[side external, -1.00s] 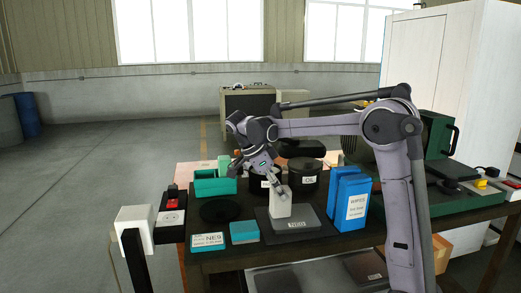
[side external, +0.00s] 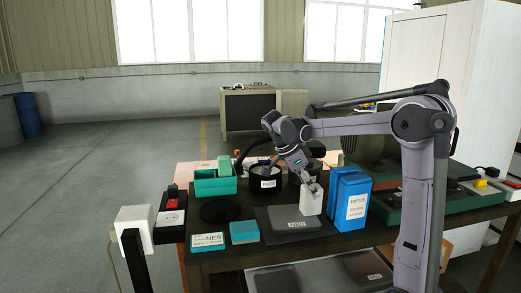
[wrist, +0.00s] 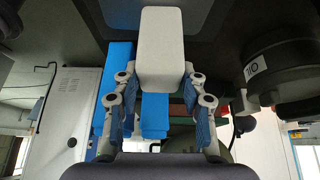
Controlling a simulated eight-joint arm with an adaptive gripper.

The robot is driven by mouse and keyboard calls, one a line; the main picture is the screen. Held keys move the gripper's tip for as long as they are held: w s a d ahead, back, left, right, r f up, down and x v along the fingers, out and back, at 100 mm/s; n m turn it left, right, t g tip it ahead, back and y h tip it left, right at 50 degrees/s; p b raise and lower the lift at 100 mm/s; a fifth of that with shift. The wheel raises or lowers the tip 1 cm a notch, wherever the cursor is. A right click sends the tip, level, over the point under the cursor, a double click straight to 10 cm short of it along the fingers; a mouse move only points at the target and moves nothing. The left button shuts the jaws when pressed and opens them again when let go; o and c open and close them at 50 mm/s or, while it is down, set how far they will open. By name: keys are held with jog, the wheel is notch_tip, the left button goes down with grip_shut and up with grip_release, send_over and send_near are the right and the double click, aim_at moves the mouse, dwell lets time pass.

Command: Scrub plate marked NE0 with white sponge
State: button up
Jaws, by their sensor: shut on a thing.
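The white sponge (side external: 311,201) is an upright pale block held in my gripper (side external: 312,187). In the wrist view the sponge (wrist: 161,48) sits between the two fingers of my gripper (wrist: 160,82), which is shut on it. A flat dark grey plate (side external: 287,215) lies on a dark mat, with a small white label on its front edge, too small to read surely. The sponge is at the plate's right end; I cannot tell whether it touches the plate. The sponge hides part of that end.
Blue wipes boxes (side external: 349,197) stand close right of the sponge. Dark round tins (side external: 265,184) stand behind the plate. A teal sponge block (side external: 244,232) and a box labelled NE9 (side external: 209,241) lie to the left. A green bin (side external: 215,185) stands at back left.

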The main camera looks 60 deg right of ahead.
jog(key=shift+s+d, duration=0.35)
jog(key=shift+s, duration=0.05)
jog(key=shift+r, duration=4.1)
